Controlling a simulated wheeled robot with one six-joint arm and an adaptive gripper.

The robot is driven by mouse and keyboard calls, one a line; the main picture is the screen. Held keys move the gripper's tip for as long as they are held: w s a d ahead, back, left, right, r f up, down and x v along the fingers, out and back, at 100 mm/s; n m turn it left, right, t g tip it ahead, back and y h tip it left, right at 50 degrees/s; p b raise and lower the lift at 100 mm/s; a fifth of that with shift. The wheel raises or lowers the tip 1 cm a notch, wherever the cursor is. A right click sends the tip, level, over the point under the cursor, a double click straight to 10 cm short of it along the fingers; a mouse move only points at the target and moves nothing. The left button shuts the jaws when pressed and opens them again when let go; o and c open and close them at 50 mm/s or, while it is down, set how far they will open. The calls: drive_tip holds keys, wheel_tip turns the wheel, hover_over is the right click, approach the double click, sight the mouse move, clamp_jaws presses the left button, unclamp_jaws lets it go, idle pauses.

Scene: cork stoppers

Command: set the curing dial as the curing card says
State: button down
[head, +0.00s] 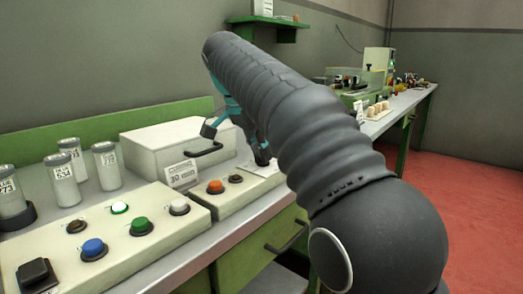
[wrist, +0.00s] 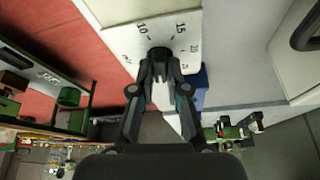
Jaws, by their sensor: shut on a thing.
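The curing dial has a white face (wrist: 118,38) with printed numbers 10, 15, 20 and 25 in the wrist view. Its dark knob (wrist: 159,53) sits between the fingertips of my gripper (wrist: 160,66), which is shut on it. The fingers hide most of the knob, and I cannot tell exactly where it points. In the head view my gripper (head: 262,158) reaches down to the right end of the panel, partly hidden by my arm. A small white card (head: 180,174) stands by the white box and seems to read 30; its smaller print is unreadable.
A control panel (head: 60,238) with several coloured buttons lies in front. Lidded jars (head: 107,165) stand at left. A white box (head: 165,142) with a dark handle is behind the panel. A green drawer (head: 250,258) is below. Another bench (head: 400,103) stands at far right.

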drive_tip(key=shift+f, duration=0.15)
drive_tip(key=c, duration=1.2)
unclamp_jaws()
drive_tip(key=shift+o, duration=0.2)
drive_tip(key=shift+r, duration=0.2)
drive_tip(key=v, duration=0.7)
drive_tip(key=shift+s+a, duration=0.1)
drive_tip(key=shift+s, duration=0.05)
drive_tip(key=shift+r, duration=0.1)
